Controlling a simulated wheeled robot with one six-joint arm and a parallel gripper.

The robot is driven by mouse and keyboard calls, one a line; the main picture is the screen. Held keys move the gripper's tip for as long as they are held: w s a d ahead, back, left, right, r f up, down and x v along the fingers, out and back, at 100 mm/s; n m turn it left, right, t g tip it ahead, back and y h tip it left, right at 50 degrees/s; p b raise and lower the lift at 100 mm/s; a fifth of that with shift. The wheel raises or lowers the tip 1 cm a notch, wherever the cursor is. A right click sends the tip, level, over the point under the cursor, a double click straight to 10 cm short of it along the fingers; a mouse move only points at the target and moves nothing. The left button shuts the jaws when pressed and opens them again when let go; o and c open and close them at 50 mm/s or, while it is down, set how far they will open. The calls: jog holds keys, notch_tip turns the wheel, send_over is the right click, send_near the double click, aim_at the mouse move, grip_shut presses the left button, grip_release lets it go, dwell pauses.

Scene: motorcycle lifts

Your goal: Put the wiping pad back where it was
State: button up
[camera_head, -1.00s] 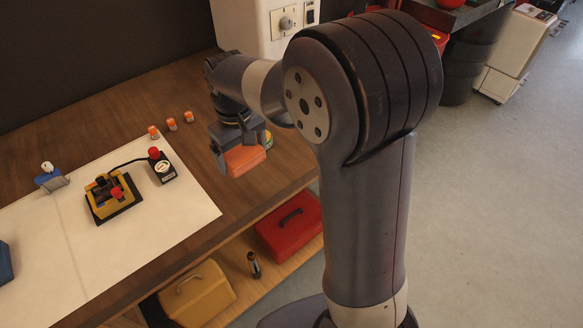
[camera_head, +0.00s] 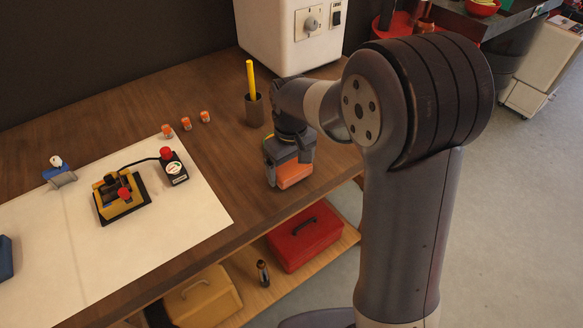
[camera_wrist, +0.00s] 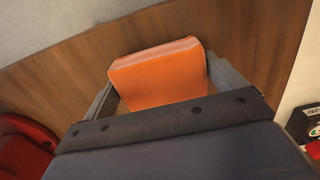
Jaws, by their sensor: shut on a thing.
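The wiping pad, an orange block (camera_head: 296,174), is held between the fingers of my gripper (camera_head: 290,166) over the wooden bench, near its front edge and right of the white sheet. In the wrist view the pad (camera_wrist: 160,76) sits between the two grey fingers (camera_wrist: 162,88), with its broad orange face showing. My gripper is shut on it. I cannot tell whether the pad touches the bench top or hangs just above it.
A dark cup (camera_head: 254,108) with a yellow stick stands behind my gripper, near a white machine (camera_head: 292,30). Several small orange-white pots (camera_head: 186,123) stand left. A yellow-black device (camera_head: 122,198) lies on the white sheet (camera_head: 180,228). A red toolbox (camera_head: 304,236) is on the lower shelf.

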aim_at(291, 166)
jog(key=shift+f, duration=0.5)
jog(key=shift+f, duration=0.15)
jog(key=o, duration=0.7)
notch_tip(291, 166, up, 12)
jog(key=shift+r, duration=0.15)
